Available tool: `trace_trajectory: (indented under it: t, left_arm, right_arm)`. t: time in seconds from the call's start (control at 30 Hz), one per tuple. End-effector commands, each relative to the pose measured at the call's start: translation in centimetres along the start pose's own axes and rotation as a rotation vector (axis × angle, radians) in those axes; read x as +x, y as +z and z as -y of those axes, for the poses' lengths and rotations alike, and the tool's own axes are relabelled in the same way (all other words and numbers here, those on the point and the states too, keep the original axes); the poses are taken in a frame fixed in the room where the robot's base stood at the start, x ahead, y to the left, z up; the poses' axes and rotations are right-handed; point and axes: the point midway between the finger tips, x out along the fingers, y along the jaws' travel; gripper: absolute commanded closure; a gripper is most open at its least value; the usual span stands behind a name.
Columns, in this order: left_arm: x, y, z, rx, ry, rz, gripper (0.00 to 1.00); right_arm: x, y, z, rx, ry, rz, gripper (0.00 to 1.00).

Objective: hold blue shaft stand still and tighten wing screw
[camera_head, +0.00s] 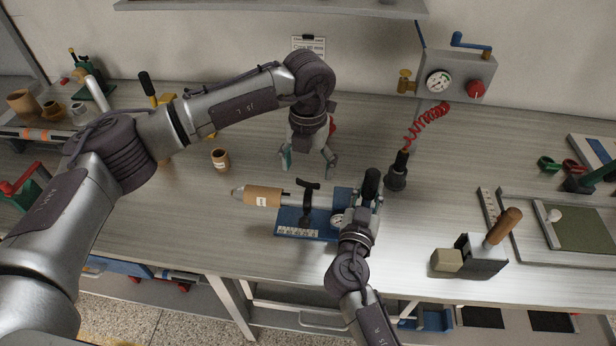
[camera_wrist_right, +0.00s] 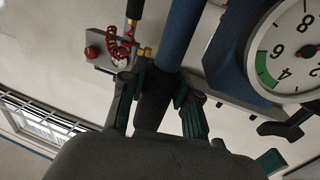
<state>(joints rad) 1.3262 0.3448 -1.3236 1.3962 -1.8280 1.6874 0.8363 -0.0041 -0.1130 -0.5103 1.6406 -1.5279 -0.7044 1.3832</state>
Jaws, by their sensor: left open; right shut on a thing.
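The blue shaft stand (camera_head: 285,216) sits on the bench at the middle. A shaft with a tan roll (camera_head: 263,197) sticks out to its left. A black wing screw (camera_head: 309,186) rises from the stand, left of a round gauge (camera_head: 337,218); the gauge (camera_wrist_right: 290,50) fills the upper right of the right wrist view.
A black holder (camera_head: 397,178) with a red coiled hose stands right of the stand. A small brown cup (camera_head: 220,159) is to the left. The bench behind the stand is mostly clear.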

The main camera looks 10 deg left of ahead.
Motion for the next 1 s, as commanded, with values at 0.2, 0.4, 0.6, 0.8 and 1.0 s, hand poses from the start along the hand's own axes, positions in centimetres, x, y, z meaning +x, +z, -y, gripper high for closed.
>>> trace_trajectory:
  t: [0.2, 0.4, 0.6, 0.8, 1.0]
  left_arm:
    - [3.1, -0.1, 0.0, -0.001, 0.0, -0.003, 0.17]
    - [3.9, 0.0, 0.0, 0.0, -0.001, 0.0, 0.17]
    - [3.9, 0.0, 0.0, 0.0, -0.001, 0.0, 0.17]
    - [3.9, 0.0, 0.0, 0.0, -0.001, 0.0, 0.47]
    - [3.9, 0.0, 0.0, -0.001, -0.001, 0.0, 0.77]
  right_arm:
    - [0.0, 0.0, -0.1, -0.001, 0.001, 0.0, 1.0]
    - [0.0, 0.0, 0.0, -0.001, 0.001, 0.0, 1.0]
    - [0.0, 0.0, 0.0, -0.001, 0.001, 0.0, 1.0]
    - [0.0, 0.0, 0.0, -0.001, 0.001, 0.0, 1.0]
    - [0.0, 0.0, 0.0, -0.001, 0.001, 0.0, 1.0]
